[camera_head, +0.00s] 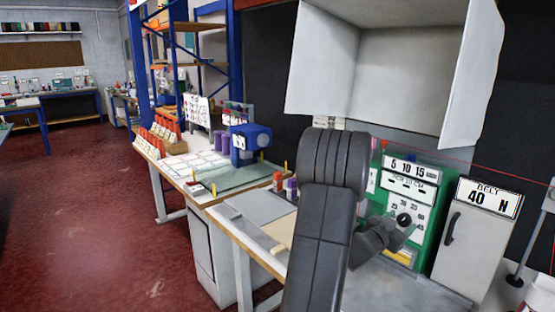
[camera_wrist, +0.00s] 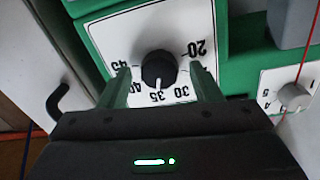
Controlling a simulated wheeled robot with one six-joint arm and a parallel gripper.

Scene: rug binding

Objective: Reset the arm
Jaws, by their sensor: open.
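My gripper (camera_wrist: 163,82) is open in the wrist view, with one finger on each side of a black dial knob (camera_wrist: 158,70). The knob's white mark points at about 35 on a white plate numbered 20 to 45. I cannot tell whether the fingers touch the knob. In the head view my gripper (camera_head: 402,232) is at the front of the green machine (camera_head: 432,215), close to the knob (camera_head: 404,219). My dark grey arm reaches up and bends over in front of the bench, hiding part of the machine's left side.
A grey cabinet with a "BELT 40 N" sign (camera_head: 490,198) stands right of the machine. A white hood (camera_head: 395,75) hangs above. A bench with a blue device (camera_head: 250,140) and bottles lies left. The red floor (camera_head: 80,220) at left is clear.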

